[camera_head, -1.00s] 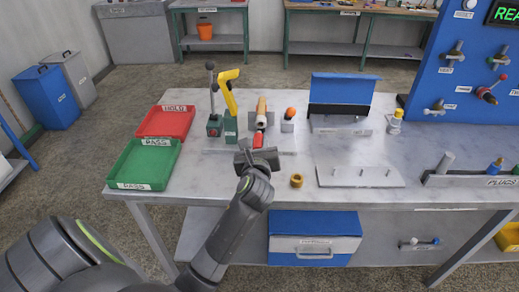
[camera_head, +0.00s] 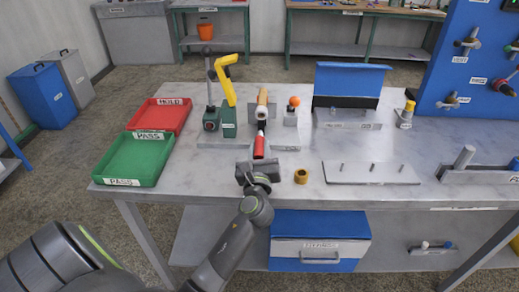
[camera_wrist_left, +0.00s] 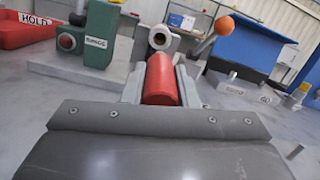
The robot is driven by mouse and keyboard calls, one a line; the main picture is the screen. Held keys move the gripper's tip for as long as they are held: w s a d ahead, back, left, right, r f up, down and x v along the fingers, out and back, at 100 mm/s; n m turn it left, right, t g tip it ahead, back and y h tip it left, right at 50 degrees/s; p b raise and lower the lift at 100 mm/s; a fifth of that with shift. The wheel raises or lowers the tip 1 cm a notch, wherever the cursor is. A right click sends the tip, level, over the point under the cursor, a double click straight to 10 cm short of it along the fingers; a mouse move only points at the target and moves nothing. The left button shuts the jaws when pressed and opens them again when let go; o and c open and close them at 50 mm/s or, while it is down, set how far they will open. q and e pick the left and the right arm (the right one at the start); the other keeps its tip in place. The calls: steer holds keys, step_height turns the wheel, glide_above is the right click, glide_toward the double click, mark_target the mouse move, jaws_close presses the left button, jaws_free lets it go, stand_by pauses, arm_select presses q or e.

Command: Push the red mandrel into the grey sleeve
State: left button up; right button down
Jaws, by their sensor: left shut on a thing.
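The red mandrel (camera_head: 259,148) points away from me in the head view, toward the fixture at the back of the bench. It also shows as a red cylinder in the left wrist view (camera_wrist_left: 161,80). My left gripper (camera_head: 258,167) is shut on it, with a finger on each side. The grey sleeve (camera_wrist_left: 163,38) appears as a pale ring with a dark opening, beyond the mandrel in the wrist view. In the head view the sleeve (camera_head: 262,112) is small, in front of a tan part. I cannot tell whether the mandrel's tip touches it. My right gripper is out of view.
A yellow lever clamp (camera_head: 229,82) and a green block (camera_head: 228,122) stand left of the sleeve. An orange-topped post (camera_head: 293,103) stands right. A brass ring (camera_head: 301,176) lies right of my gripper. Green (camera_head: 132,182) and red (camera_head: 182,105) trays sit left.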

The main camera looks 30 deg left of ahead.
mark_target(260, 131)
arm_select(q)
steer(key=shift+x, duration=2.85)
steer(key=shift+w, duration=0.15)
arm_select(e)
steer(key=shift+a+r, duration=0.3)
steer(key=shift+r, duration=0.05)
arm_select(q)
steer(key=shift+p, duration=0.4)
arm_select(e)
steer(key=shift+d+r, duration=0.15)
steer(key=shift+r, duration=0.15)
arm_select(q)
steer(key=shift+w+a+r, duration=0.1)
steer(key=shift+w+a, duration=0.2)
steer(key=shift+w, duration=0.05)
steer(key=shift+p, duration=0.5)
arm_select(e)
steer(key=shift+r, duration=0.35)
arm_select(q)
steer(key=shift+w+a, duration=0.25)
steer(key=shift+w, duration=0.15)
